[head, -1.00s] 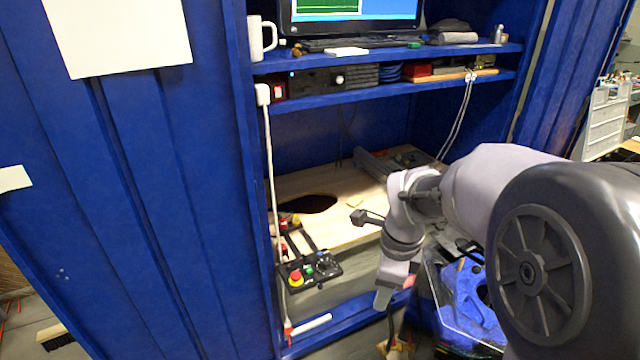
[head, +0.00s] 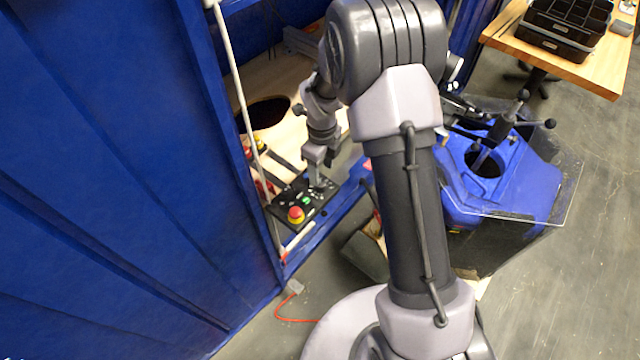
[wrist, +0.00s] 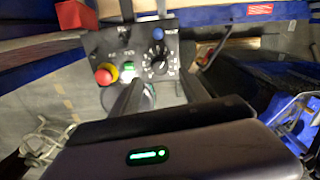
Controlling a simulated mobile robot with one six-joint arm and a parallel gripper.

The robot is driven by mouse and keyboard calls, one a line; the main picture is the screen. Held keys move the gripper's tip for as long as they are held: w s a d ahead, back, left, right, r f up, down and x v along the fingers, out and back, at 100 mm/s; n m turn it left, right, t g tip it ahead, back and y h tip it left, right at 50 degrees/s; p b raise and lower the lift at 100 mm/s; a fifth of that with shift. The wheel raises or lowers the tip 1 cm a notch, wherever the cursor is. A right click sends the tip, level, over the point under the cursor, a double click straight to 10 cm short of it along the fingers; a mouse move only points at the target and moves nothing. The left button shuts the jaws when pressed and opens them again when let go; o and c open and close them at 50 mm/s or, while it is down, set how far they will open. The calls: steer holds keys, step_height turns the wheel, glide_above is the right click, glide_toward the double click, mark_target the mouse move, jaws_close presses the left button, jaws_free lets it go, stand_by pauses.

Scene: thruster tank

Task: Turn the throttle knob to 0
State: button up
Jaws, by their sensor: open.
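The throttle knob (wrist: 157,62) is a black dial with a white scale around it on a dark control panel (wrist: 180,73), which also shows in the head view (head: 276,209). In the wrist view the knob sits just beyond and between the two fingertips of my gripper (wrist: 161,78); I cannot tell whether they touch it. My gripper is open and empty. In the head view my gripper (head: 316,178) points down over the right part of the panel and hides the knob. The knob's pointer is too small to read.
A red stop button (wrist: 104,75) and a green button (wrist: 128,70) sit left of the knob. A blue button (wrist: 158,34) sits above it. A blue cabinet wall (head: 110,170) stands left of the panel. A blue tank (head: 520,180) stands to the right.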

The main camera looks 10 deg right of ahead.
mark_target(321, 183)
step_height(321, 183, down, 6)
steer(key=shift+f+b, duration=0.1)
steer(key=shift+b, duration=0.65)
steer(key=shift+c, duration=0.2)
jaws_close()
